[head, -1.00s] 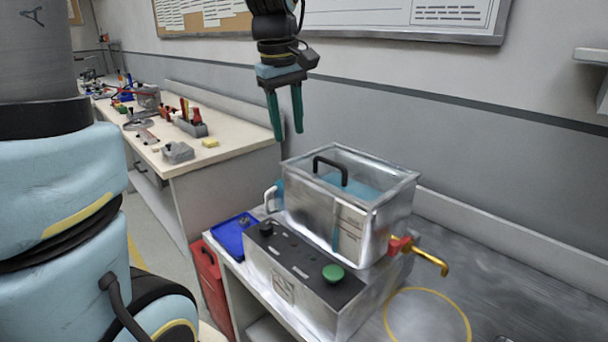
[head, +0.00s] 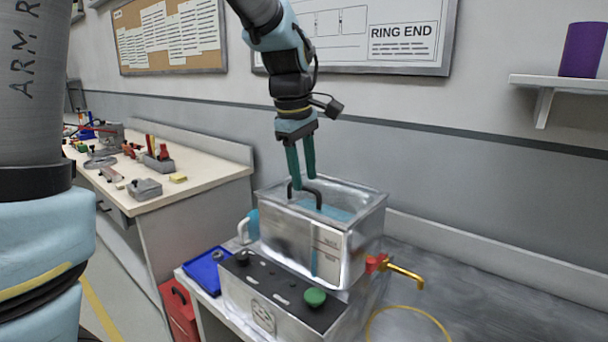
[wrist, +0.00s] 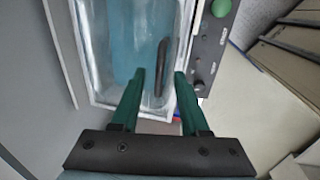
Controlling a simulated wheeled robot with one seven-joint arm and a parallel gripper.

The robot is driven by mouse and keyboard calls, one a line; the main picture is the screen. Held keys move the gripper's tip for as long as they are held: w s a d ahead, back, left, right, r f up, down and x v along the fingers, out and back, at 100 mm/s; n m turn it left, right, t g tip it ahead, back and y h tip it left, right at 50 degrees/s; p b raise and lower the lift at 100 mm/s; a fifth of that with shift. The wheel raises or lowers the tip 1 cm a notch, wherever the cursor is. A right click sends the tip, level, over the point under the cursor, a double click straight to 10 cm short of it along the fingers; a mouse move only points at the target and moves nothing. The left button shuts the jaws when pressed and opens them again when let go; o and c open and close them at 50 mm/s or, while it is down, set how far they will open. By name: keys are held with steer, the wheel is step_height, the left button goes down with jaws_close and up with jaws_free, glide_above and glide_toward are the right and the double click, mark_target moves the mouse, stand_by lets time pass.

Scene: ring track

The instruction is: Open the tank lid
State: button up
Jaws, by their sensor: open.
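The tank (head: 296,241) is a metal box with a clear lid (head: 345,194) on top and blue liquid showing through. The lid lies flat on the tank. Its black arched handle (head: 306,190) is near the left front part; in the wrist view the handle (wrist: 162,68) lies between the lines of my fingers, beyond their tips. My gripper (head: 302,182) has two green fingers, open and empty, pointing down just above the lid beside the handle. The fingertips overlap the handle in the head view, so I cannot tell if they touch it. The gripper (wrist: 159,74) also shows in the wrist view.
The tank stands on a control box with a green button (head: 315,297). A yellow tap (head: 405,276) with a red fitting sticks out at right. A blue tray (head: 206,270) lies at left. A workbench (head: 200,180) with tools stands behind left. The counter at right is mostly clear.

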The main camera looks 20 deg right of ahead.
steer(key=shift+d+f, duration=0.1)
steer(key=shift+f, duration=0.45)
steer(key=shift+w, duration=0.1)
jaws_close()
stand_by(1.0)
